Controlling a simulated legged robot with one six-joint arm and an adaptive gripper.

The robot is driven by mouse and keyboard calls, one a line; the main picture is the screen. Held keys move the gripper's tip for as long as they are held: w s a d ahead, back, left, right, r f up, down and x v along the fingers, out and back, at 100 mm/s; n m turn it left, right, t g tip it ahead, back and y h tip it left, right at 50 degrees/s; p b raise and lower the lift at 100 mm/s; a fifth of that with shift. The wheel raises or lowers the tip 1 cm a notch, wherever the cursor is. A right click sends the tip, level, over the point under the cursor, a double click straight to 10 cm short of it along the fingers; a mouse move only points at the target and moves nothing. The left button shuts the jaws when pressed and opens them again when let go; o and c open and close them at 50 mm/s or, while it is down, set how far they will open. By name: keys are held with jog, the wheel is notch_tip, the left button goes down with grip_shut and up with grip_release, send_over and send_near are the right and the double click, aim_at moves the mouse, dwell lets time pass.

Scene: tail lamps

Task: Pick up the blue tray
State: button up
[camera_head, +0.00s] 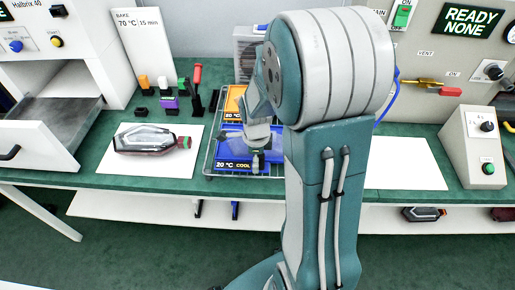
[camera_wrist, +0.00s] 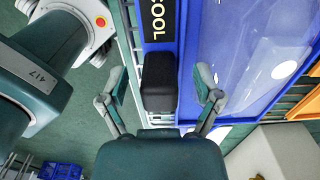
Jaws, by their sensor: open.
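The blue tray (camera_head: 228,153) lies in a wire rack on the green bench, with a black "20 °C COOL" label on its front edge. In the wrist view the blue tray (camera_wrist: 232,50) fills the upper right, and its "COOL" label is near the top. A black block (camera_wrist: 158,80), which looks like the tray's handle, sticks out from that edge. My gripper (camera_wrist: 160,88) is open, with one finger on each side of the black block and gaps visible on both sides. In the head view my gripper (camera_head: 258,158) is over the tray's front right part and hides some of it.
An orange tray (camera_head: 235,103) lies behind the blue one. A lamp (camera_head: 150,139) rests on a white sheet to the left, with a red-handled clamp (camera_head: 196,80) behind it. A control box (camera_head: 474,148) stands at the right. A white mat (camera_head: 405,165) there is clear.

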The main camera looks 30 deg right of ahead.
jog(key=shift+f, duration=0.5)
jog(key=shift+c, duration=0.3)
grip_shut()
jog(key=shift+r, duration=0.1)
